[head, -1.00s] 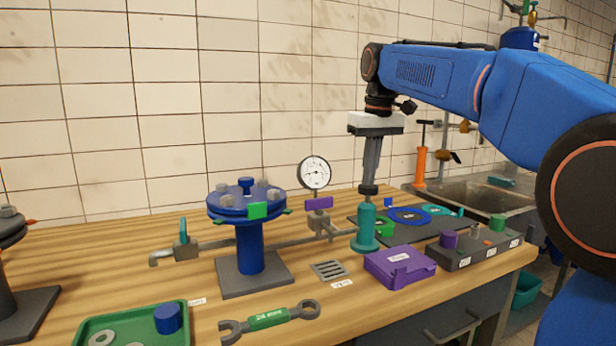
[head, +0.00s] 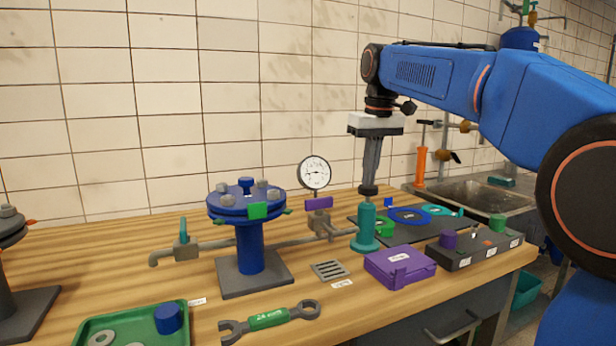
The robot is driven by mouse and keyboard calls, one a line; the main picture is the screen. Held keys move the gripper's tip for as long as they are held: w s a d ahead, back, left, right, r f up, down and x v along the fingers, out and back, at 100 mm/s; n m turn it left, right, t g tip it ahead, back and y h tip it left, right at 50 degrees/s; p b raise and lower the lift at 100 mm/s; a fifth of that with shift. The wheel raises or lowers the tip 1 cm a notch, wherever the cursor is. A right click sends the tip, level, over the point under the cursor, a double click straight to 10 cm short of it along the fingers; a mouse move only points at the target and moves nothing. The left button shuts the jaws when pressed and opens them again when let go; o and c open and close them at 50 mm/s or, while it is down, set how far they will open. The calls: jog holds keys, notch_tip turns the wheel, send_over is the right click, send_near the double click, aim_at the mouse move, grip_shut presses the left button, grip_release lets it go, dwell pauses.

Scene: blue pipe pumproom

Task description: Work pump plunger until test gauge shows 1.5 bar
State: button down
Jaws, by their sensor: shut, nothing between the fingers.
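The teal test pump (head: 365,228) stands upright on the bench, with its dark plunger knob (head: 368,190) low, close above the body. My gripper (head: 370,181) points straight down with its fingers together, right over the knob; it looks to be touching the knob's top. The round white test gauge (head: 315,173) stands left of the pump on the pipe. Its needle is too small to read. A blue flanged fitting (head: 248,205) on a dark square base is joined to the pipe, and a teal-handled valve (head: 184,243) sits at the pipe's left end.
A purple case (head: 400,266) and a dark block with coloured knobs (head: 474,249) lie right of the pump. A green wrench (head: 268,319), a drain grate (head: 329,270) and a green tray (head: 95,323) are in front. A sink (head: 480,196) is behind right.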

notch_tip(320, 180, up, 8)
dwell(1.0)
dwell(0.4)
jog(key=shift+f, duration=1.65)
jog(key=shift+f, duration=0.75)
dwell(3.8)
